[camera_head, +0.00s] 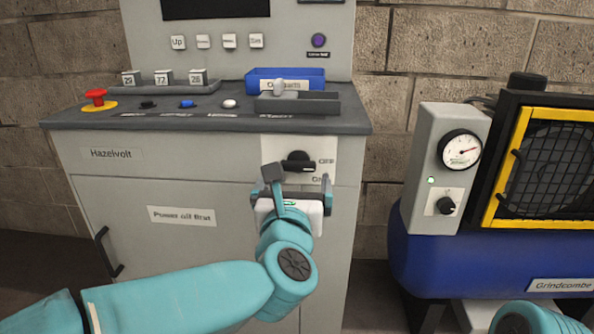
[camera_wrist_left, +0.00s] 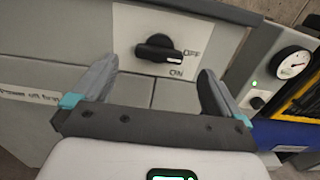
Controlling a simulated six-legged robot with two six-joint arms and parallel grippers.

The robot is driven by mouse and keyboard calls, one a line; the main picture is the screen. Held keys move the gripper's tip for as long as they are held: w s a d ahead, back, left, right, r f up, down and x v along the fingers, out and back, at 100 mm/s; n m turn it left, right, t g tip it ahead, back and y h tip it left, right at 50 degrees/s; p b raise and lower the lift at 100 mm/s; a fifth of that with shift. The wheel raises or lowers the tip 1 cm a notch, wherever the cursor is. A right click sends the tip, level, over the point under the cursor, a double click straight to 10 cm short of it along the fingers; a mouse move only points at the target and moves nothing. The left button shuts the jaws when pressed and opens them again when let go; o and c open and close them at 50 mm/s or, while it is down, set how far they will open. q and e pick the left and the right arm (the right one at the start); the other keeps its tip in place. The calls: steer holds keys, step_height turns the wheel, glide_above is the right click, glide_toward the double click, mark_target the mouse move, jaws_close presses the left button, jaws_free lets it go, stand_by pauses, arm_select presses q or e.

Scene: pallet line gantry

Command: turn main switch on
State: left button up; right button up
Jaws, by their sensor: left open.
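The main switch (camera_head: 298,161) is a black rotary knob on a white plate on the upper front of the grey cabinet. The plate reads OFF at the right and ON below. In the left wrist view the knob (camera_wrist_left: 158,48) lies ahead, between the two fingertips, with its handle roughly level toward OFF. My left gripper (camera_head: 298,184) is open and empty, just below and in front of the knob. It also shows in the left wrist view (camera_wrist_left: 160,78), with both fingers apart and not touching the knob. My right gripper is not seen; only a teal part of my right arm shows at the bottom right.
The cabinet top (camera_head: 215,117) carries a red emergency button (camera_head: 96,97), small buttons, number blocks and a blue tray (camera_head: 255,78). A grey tray (camera_head: 325,103) sits at its front edge. A blue compressor (camera_head: 440,262) with a gauge (camera_head: 460,150) stands to the right.

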mark_target(298, 167)
arm_select(q)
steer(key=w, duration=0.6)
steer(key=shift+d, duration=0.2)
steer(key=c, duration=1)
